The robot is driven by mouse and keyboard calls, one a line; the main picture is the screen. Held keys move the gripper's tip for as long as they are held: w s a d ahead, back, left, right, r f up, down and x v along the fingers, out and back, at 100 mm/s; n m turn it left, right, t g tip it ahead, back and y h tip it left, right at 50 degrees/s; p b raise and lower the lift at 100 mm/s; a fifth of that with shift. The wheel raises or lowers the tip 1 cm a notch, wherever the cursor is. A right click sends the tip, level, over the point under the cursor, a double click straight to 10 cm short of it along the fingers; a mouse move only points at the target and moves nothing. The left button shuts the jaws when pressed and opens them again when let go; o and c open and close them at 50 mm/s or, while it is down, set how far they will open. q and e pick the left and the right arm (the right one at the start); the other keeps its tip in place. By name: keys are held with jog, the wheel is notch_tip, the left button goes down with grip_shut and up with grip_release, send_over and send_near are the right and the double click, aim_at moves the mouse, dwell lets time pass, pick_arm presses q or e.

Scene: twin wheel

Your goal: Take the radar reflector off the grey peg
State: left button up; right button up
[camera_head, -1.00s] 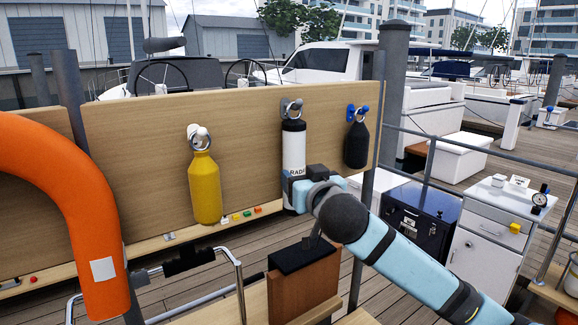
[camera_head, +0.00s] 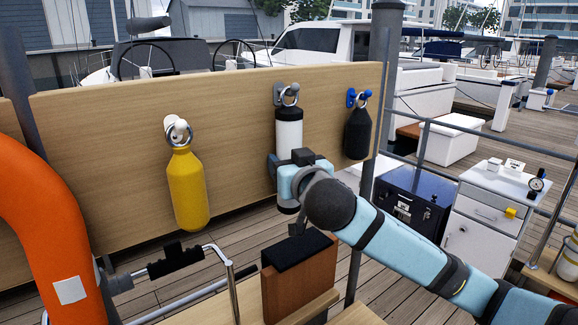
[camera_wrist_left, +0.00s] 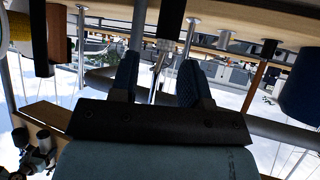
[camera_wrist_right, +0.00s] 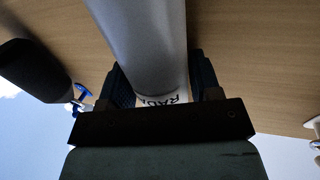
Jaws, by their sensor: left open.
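The radar reflector (camera_head: 289,130), a white cylinder with a dark top and a ring, hangs upright from the grey peg (camera_head: 279,93) on the wooden board. My right gripper (camera_head: 287,188) is at its lower part and hides that part in the head view. In the right wrist view, the fingers of my right gripper (camera_wrist_right: 160,85) lie on both sides of the reflector (camera_wrist_right: 145,45), close to its sides. Whether they press on it cannot be told. My left gripper (camera_wrist_left: 158,68) is open with nothing held between its fingers; the head view does not show it.
A yellow bottle (camera_head: 188,190) hangs from a white peg (camera_head: 174,122) on the left. A black bottle (camera_head: 357,134) hangs from a blue peg (camera_head: 352,97), close on the right. An orange ring (camera_head: 45,215) stands at the left. A brown block (camera_head: 300,280) is below my right gripper.

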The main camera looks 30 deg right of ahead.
jog(key=c, duration=0.8)
jog(key=shift+w+r, duration=0.15)
jog(key=shift+r, duration=0.3)
jog(key=shift+s+r, duration=0.25)
jog(key=shift+r, duration=0.05)
jog(key=shift+s+r, duration=0.15)
jog(key=shift+r, duration=0.05)
dwell(0.8)
jog(key=shift+s, duration=0.2)
jog(key=s, duration=0.3)
jog(key=shift+s+d+r, duration=0.15)
jog(key=shift+s+d, duration=0.15)
jog(key=shift+s, duration=0.05)
